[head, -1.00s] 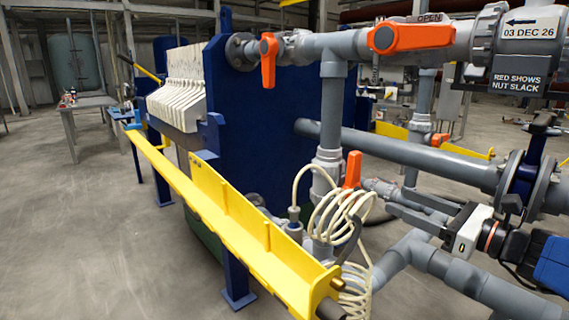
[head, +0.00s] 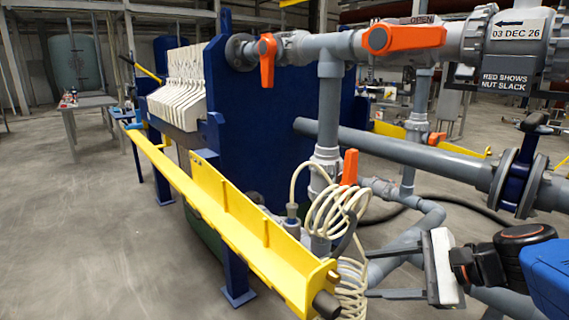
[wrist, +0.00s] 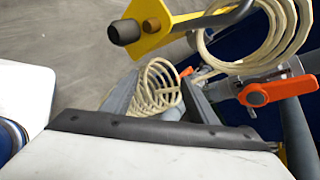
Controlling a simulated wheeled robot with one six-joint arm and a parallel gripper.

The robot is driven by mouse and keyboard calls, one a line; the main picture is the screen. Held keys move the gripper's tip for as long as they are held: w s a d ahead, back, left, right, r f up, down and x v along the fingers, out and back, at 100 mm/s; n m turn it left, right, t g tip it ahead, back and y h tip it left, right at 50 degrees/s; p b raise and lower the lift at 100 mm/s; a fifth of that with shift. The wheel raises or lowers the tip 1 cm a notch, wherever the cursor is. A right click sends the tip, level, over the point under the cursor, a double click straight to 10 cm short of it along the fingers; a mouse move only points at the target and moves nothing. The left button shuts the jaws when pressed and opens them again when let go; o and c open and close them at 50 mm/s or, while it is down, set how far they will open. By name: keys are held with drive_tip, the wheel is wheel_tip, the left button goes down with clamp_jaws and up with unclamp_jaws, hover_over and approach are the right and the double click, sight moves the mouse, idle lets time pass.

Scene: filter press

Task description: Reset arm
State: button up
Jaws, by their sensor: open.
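My gripper (head: 372,273) is at the lower right in the head view, its two grey fingers apart and pointing left toward the cream coiled hose (head: 338,212). In the wrist view my gripper (wrist: 158,92) shows the open fingers with loops of the coiled hose (wrist: 160,85) seen between and beyond them. I cannot tell how far the loops are from the fingertips, and nothing appears clamped.
Grey pipes with orange valve handles (head: 404,38) stand around my arm. An orange handle (wrist: 275,90) is right of the fingers in the wrist view. The yellow rail (head: 235,225) runs along the left, beside the blue press plate (head: 265,120). Open floor (head: 80,230) lies left.

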drive_tip(key=s+d+f+n+g+h, duration=0.3)
drive_tip(key=s+f+n+h, duration=0.2)
drive_tip(key=s+f+n, duration=0.3)
drive_tip(key=d+n+t+h, duration=0.1)
drive_tip(key=d+n+h, duration=0.3)
drive_tip(key=n, duration=0.5)
drive_tip(key=d+r, duration=0.1)
drive_tip(key=d, duration=0.1)
drive_tip(key=shift+s+d+h, duration=0.15)
drive_tip(key=shift+d+h, duration=0.15)
drive_tip(key=shift+d, duration=0.05)
drive_tip(key=shift+c, duration=0.7)
